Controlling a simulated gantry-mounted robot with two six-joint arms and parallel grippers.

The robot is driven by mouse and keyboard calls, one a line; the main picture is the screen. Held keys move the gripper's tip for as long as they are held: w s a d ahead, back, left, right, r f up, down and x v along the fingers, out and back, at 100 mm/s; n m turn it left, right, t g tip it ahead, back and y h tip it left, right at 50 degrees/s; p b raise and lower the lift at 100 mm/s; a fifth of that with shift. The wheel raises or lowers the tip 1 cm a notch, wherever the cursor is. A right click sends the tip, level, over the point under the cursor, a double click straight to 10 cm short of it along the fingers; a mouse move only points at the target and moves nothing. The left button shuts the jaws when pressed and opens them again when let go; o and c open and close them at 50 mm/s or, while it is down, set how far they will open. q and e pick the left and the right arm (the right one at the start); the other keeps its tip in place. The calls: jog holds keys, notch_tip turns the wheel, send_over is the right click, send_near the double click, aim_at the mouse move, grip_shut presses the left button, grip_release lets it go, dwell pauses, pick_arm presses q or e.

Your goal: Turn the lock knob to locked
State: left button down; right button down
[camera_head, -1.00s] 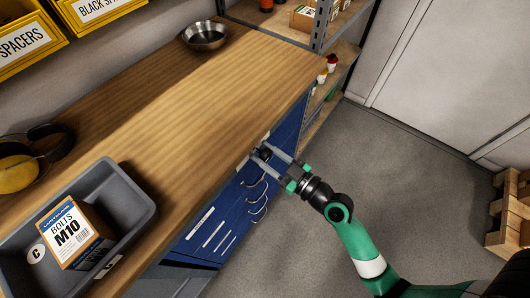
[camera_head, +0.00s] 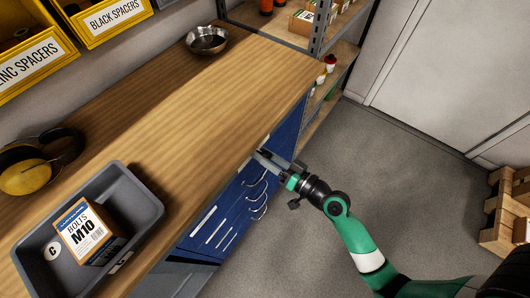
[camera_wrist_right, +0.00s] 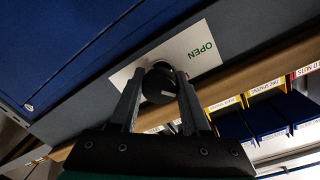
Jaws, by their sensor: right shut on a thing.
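The lock knob (camera_wrist_right: 158,84) is round and black. It sits on a pale plate (camera_wrist_right: 182,57) lettered OPEN on the grey cabinet frame, in the right wrist view. A small pale mark shows on the knob. My right gripper (camera_wrist_right: 159,88) is shut on the knob, one finger on each side. In the head view my right gripper (camera_head: 263,158) reaches the front of the blue cabinet (camera_head: 228,212) just under the bench top edge. The fingers and bench edge mostly hide the knob there. My left gripper is not in view.
A wooden bench top (camera_head: 190,105) lies above the cabinet. It carries a metal bowl (camera_head: 207,40), yellow ear defenders (camera_head: 35,170) and a grey tray (camera_head: 147,205) with a BOLTS M10 box (camera_head: 85,232). Shelves stand behind. The floor (camera_head: 300,240) beside the cabinet is clear.

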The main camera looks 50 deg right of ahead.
jog(key=m+p, duration=0.1)
jog(key=m, duration=0.3)
jog(key=shift+r+y, duration=0.1)
jog(key=shift+y, duration=0.2)
jog(key=shift+m+p, duration=0.8)
jog(key=shift+m, duration=1.2)
jog(key=shift+c, duration=1.9)
grip_release()
